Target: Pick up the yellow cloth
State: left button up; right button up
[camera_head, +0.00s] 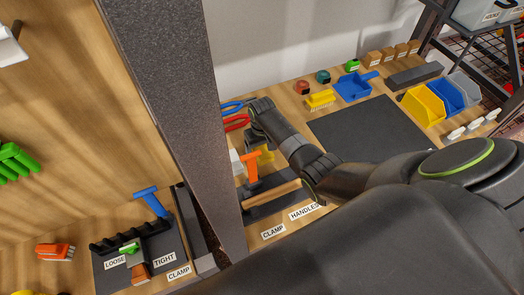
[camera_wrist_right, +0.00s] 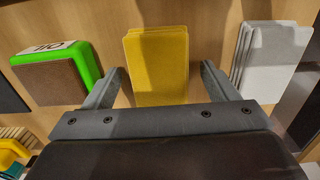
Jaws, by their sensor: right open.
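The yellow cloth (camera_wrist_right: 157,60) is a folded, layered stack seen in the right wrist view, upper middle, on a wooden surface. My right gripper (camera_wrist_right: 163,68) is open, with one finger on each side of the cloth in that view. Gaps show between the cloth and both fingers, and the cloth's near end is hidden behind the gripper body. In the head view my right arm reaches in from the right, and its fingers cannot be made out clearly. My left gripper is not in view.
A green-and-brown block (camera_wrist_right: 60,75) lies left of the cloth, and folded grey cloths (camera_wrist_right: 268,60) lie right. In the head view, a dark post (camera_head: 180,100) stands left of my arm. A blue dustpan (camera_head: 353,87) and yellow bin (camera_head: 423,106) sit further back.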

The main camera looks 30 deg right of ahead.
aim_at(262, 148)
jog(key=shift+f, duration=0.3)
jog(key=c, duration=1.1)
jog(key=shift+o, duration=0.2)
jog(key=shift+r, duration=5.05)
jog(key=o, duration=0.3)
jog(key=shift+c, duration=1)
